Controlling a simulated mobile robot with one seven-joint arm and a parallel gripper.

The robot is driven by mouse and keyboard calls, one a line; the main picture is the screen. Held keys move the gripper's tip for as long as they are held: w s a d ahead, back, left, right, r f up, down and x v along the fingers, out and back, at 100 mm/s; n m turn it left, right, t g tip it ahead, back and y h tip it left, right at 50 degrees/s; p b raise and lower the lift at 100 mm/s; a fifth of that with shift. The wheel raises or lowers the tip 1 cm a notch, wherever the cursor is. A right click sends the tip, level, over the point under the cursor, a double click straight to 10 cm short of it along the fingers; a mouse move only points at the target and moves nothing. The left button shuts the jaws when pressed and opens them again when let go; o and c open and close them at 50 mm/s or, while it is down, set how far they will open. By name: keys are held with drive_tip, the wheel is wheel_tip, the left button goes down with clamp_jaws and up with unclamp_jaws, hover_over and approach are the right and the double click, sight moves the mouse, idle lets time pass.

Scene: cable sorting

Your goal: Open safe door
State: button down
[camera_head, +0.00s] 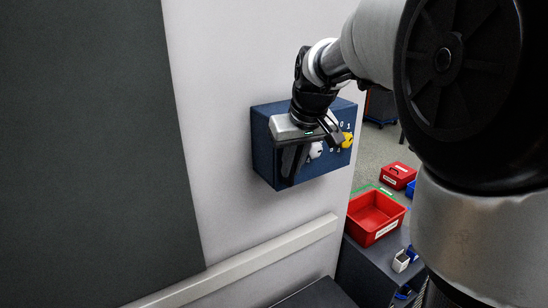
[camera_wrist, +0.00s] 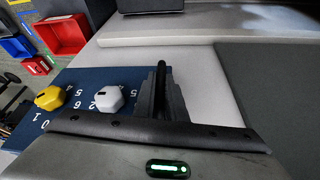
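The safe (camera_head: 263,155) is a dark blue box fixed to the pale wall. Its front carries a yellow knob (camera_head: 347,140) and a white knob (camera_head: 315,150) with white digits around them; its door looks closed. In the wrist view the yellow knob (camera_wrist: 50,98) and white knob (camera_wrist: 109,99) lie left of my fingers on the blue face (camera_wrist: 95,77). My gripper (camera_head: 292,165) is at the left part of the safe's front. Its black fingers (camera_wrist: 162,95) are close together, apparently shut.
A red bin (camera_head: 374,215) stands on a grey cabinet right of and below the safe, with a small white container (camera_head: 401,262) near it. Another red bin (camera_head: 398,176) is farther back. A pale rail (camera_head: 240,264) runs along the wall below. A dark panel (camera_head: 90,150) covers the left wall.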

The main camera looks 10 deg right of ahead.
drive_tip(key=s+d+n+y+b, duration=0.1)
drive_tip(key=s+d+n+b, duration=0.1)
drive_tip(key=s+d, duration=0.45)
drive_tip(key=s+d+n+y+b, duration=0.1)
drive_tip(key=s+d+n+b, duration=0.2)
drive_tip(key=d, duration=0.7)
drive_tip(key=w+d+n+g+y+p, duration=0.1)
drive_tip(key=d+n+g+p, duration=0.2)
drive_tip(key=d+n+p, duration=0.4)
drive_tip(key=shift+w+d+n+y+p, duration=0.35)
drive_tip(key=shift+d+p, duration=1.05)
drive_tip(key=shift+d, duration=2.95)
drive_tip(key=shift+r, duration=0.1)
drive_tip(key=c, duration=1.8)
unclamp_jaws()
drive_tip(key=shift+a, duration=0.1)
